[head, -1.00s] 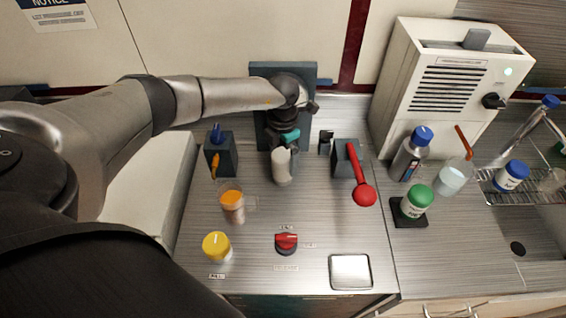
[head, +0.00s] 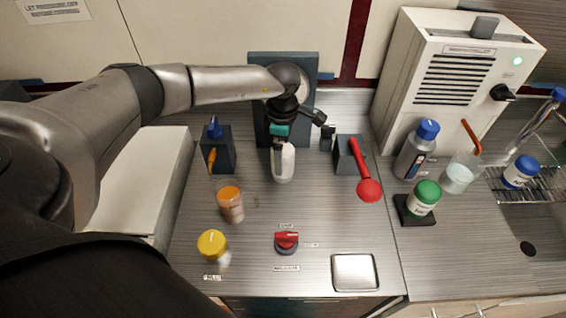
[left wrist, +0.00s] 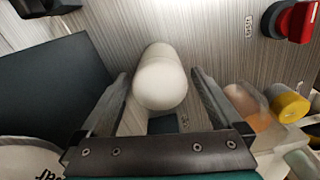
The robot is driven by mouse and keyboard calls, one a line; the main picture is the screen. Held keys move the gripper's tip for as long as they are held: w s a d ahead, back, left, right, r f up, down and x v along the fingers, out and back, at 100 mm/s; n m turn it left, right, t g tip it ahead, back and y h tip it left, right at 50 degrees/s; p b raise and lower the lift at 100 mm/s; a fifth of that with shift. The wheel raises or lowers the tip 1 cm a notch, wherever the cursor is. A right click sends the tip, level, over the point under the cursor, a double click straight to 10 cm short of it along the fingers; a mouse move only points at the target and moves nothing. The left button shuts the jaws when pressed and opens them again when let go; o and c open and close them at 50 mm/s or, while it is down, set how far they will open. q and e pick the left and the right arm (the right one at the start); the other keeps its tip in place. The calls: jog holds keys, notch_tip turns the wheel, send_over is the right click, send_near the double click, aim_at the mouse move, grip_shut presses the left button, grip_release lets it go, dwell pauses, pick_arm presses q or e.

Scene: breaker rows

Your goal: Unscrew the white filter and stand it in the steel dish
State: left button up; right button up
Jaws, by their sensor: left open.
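The white filter (head: 283,163) is a rounded white cylinder in front of the dark grey upright panel (head: 258,70). It also shows in the left wrist view (left wrist: 160,80). My left gripper (head: 281,146) is over its upper part. In the left wrist view the fingers of the left gripper (left wrist: 161,90) are apart, one on each side of the filter, with gaps visible. The filter's join to its mount is hidden by my gripper. The steel dish (head: 354,272), square and shallow, lies empty at the counter's front right. My right gripper is not in view.
A red knob (head: 287,242) sits left of the dish. An orange-capped jar (head: 230,204) and a yellow-capped jar (head: 213,246) stand at left. A red ladle (head: 366,180) leans from a grey block right of the filter. The counter between filter and knob is clear.

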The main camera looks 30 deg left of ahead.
pick_arm(q)
jog(key=m+b, duration=0.2)
jog(key=m, duration=0.2)
jog(key=shift+f+m, duration=0.1)
jog(key=shift+m, duration=0.2)
jog(key=m+b, duration=0.1)
jog(key=m, duration=0.3)
jog(key=shift+b, duration=0.3)
